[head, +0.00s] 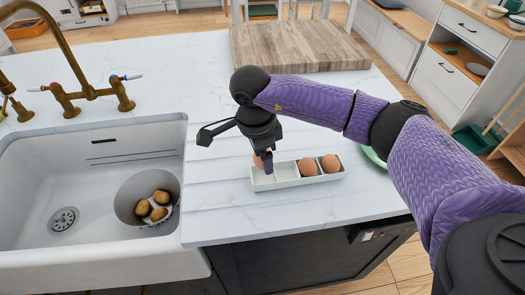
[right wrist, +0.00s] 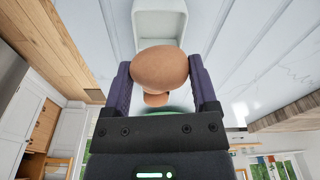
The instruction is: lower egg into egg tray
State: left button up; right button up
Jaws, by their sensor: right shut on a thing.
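The pale egg tray (head: 297,182) lies on the white counter to the right of the sink. Two brown eggs, one in the middle (head: 307,167) and one at the right end (head: 331,163), sit in its right part. An empty compartment shows left of them. My right gripper (head: 264,168) points down over the tray's left end, shut on another brown egg (head: 257,161). In the right wrist view this held egg (right wrist: 160,68) is between both fingers, with part of the tray (right wrist: 160,8) and another egg (right wrist: 156,99) beyond it. Whether the held egg touches the tray is hidden.
A green dish (head: 374,157) is partly hidden behind my right arm. A wooden board (head: 300,46) lies at the back of the counter. The sink (head: 60,180) at left holds a bowl (head: 128,197) with several brown round things. The counter between sink and tray is clear.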

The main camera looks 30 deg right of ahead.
aim_at(286, 174)
jog(key=shift+f, duration=0.35)
jog(key=shift+r, duration=0.1)
jog(key=shift+f+b, duration=0.65)
jog(key=shift+f, duration=0.2)
dwell(0.4)
jog(key=shift+f+b, duration=0.7)
jog(key=shift+f, duration=0.2)
dwell(0.3)
jog(key=o, duration=0.6)
